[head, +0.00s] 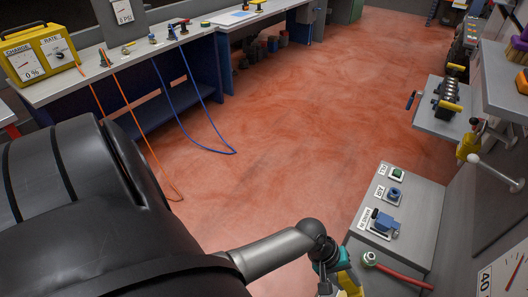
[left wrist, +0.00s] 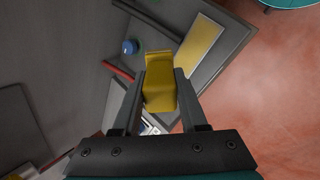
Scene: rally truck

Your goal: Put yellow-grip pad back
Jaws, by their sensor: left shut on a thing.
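A yellow block-like piece, apparently the yellow-grip pad (left wrist: 160,82), sits between the fingers of my left gripper (left wrist: 162,78) in the left wrist view. The gripper is shut on it. In the head view my left gripper (head: 330,258) is at the bottom, left of the grey side panel (head: 425,205), with part of the yellow piece (head: 348,282) showing below it. The underside of the pad is hidden. In the left wrist view a flat yellow rectangle (left wrist: 201,48) lies on a grey surface just beyond the pad. My right gripper is not in view.
A grey bench (head: 140,62) with a yellow charger (head: 38,55) stands at upper left. Blue and orange cables hang toward the open red floor (head: 290,120).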

